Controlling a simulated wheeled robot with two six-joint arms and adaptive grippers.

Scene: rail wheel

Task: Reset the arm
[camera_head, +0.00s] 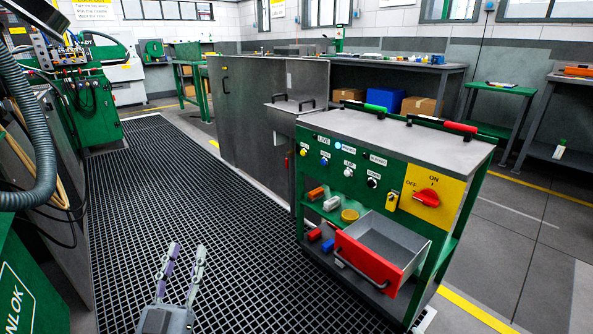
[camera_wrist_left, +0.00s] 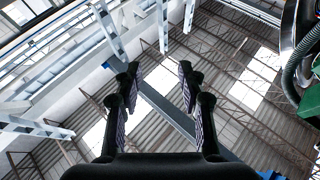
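My left gripper (camera_head: 182,268) stands upright in the lower left of the head view, above the dark floor grating. Its two fingers point up and are spread apart with nothing between them. In the left wrist view the fingers (camera_wrist_left: 157,88) are also apart and empty, with the roof beams and skylights beyond them. My right gripper does not show in either view.
A green cart (camera_head: 400,143) with a control panel, a red rotary switch (camera_head: 427,197) and an open red-fronted drawer (camera_head: 366,268) stands to the right. Green machinery (camera_head: 85,85) with hoses lines the left. The floor grating (camera_head: 140,180) between is clear.

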